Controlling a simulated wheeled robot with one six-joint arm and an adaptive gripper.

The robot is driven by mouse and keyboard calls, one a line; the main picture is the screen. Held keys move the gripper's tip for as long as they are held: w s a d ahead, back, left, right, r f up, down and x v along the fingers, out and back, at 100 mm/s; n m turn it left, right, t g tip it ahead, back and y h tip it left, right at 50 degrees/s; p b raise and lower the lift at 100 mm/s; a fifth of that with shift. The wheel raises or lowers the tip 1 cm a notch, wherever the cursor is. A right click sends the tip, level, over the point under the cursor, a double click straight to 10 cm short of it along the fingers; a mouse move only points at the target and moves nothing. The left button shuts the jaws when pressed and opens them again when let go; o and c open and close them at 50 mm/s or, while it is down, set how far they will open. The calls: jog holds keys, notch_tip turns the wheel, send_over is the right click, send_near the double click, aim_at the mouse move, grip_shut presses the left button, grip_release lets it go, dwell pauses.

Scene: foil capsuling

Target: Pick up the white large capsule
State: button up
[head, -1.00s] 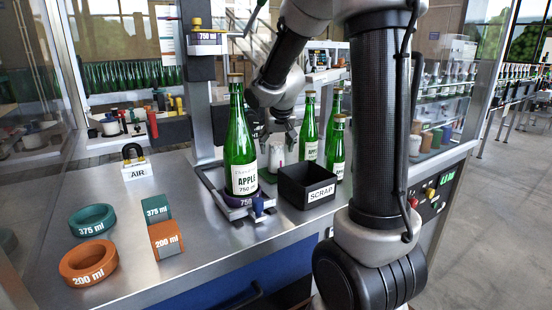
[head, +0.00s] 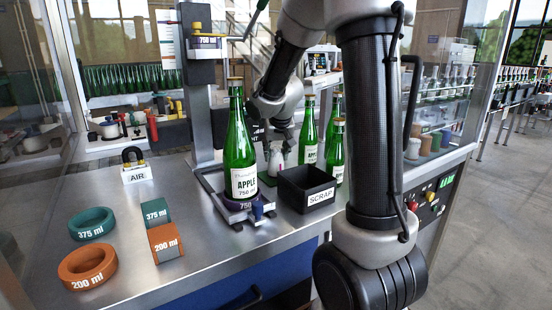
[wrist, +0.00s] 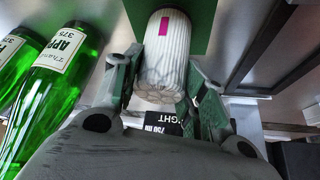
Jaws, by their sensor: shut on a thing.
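The white large capsule (wrist: 166,58) is a ribbed white cylinder with a magenta mark. In the wrist view it sits between the two fingers of my gripper (wrist: 160,88), which is shut on it, with its pleated end facing the camera. In the head view my gripper (head: 282,135) is behind the black scrap bin and to the right of the large apple bottle. There the capsule is small and partly hidden by the fingers. A green flat surface (wrist: 205,22) lies behind the capsule in the wrist view; I cannot tell the gap between them.
A green 750 ml apple bottle (head: 239,150) stands upright in a holder. The black scrap bin (head: 300,198) is close in front of my gripper, with several green bottles (head: 309,140) to its right. Teal and orange rings (head: 88,266) and blocks lie front left, with bare bench between.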

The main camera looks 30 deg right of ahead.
jog(key=shift+r, duration=0.1)
notch_tip(320, 180, up, 18)
dwell(0.4)
dwell(0.4)
